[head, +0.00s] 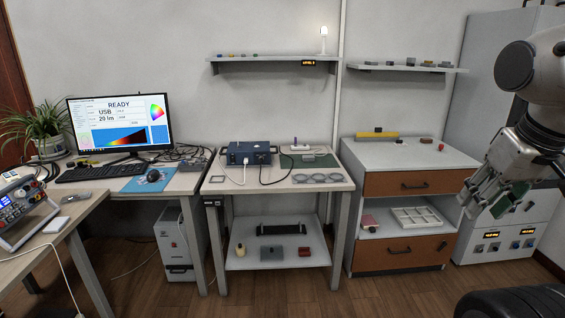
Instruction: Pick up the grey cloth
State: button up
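I cannot make out the grey cloth for certain. A small flat grey item (75,198) lies on the left desk beside the bench instrument, and a paler flat piece (57,225) lies nearer the desk's front edge; both are too small to identify. My gripper (478,200) hangs at the right of the head view, in front of the drawer cabinet and grey cabinet, far from the left desk. Its fingers look spread apart. A small green patch shows by the fingers; I cannot tell what it belongs to.
The left desk (20,262) holds a bench instrument (18,212). A monitor (118,124), keyboard (92,172) and blue mat (137,184) are on the computer desk. The middle bench (218,185) carries a blue box (249,153). Wooden floor in front is clear.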

aim_at(305, 158)
jog(key=i+l, duration=0.1)
jog(key=i, duration=1.9)
jog(key=i+u, duration=0.45)
jog(key=k+j, duration=0.05)
